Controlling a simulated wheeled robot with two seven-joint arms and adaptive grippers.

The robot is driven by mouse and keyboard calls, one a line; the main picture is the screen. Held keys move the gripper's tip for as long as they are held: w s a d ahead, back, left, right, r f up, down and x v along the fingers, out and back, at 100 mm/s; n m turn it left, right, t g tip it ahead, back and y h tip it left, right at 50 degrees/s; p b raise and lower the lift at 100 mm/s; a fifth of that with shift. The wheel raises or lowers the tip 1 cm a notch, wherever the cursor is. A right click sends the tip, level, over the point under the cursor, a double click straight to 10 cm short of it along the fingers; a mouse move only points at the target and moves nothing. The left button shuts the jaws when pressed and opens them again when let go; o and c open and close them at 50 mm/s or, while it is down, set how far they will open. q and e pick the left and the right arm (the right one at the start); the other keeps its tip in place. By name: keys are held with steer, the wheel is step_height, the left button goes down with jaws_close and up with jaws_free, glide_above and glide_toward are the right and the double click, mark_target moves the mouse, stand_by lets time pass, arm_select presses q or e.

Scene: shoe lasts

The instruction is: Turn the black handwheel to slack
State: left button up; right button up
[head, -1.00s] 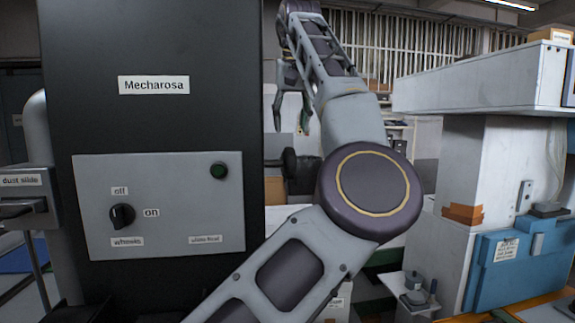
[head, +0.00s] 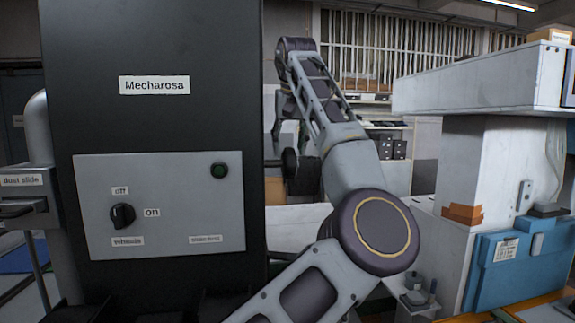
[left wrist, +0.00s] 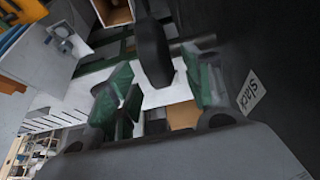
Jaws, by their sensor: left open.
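The black handwheel (head: 290,164) sticks out from the right side of the dark Mecharosa cabinet and shows nearly edge-on. In the left wrist view the handwheel (left wrist: 153,50) lies ahead, in line with the gap between my fingers. A white "slack" label (left wrist: 252,91) is on the dark cabinet side, right of the handwheel. My left gripper (head: 284,122) is open and empty, pointing down just above the handwheel in the head view. In the left wrist view its spread fingers (left wrist: 160,84) frame the wheel; contact cannot be told. My right gripper is out of view.
The cabinet (head: 160,45) fills the left, with a switch panel (head: 165,235) on its front. A white machine with a blue box (head: 505,270) stands at right. A pale surface and shelves lie behind my left arm.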

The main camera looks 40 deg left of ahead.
mark_target(288, 163)
arm_select(q)
steer(key=shift+x, duration=3.2)
steer(key=c, duration=1)
